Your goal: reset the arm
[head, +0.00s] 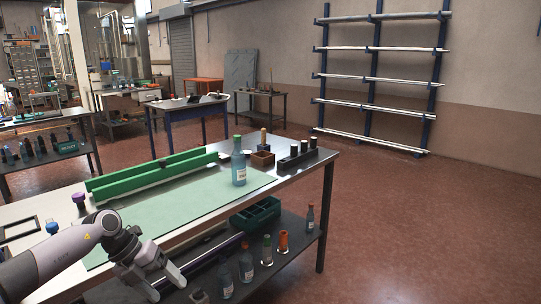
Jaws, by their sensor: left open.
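My left arm comes in from the lower left, and its gripper (166,285) hangs at the near edge of the workbench (318,166), in front of the green mat (160,212). The gripper is open, with nothing seen between its fingers. It is apart from the bottle (239,168), which stands upright on the mat's far right part with a green cap. My right gripper is not in view.
A green rail (150,176) runs along the bench's back edge. A lower shelf holds a green crate (256,216) and several bottles. The floor at right is clear.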

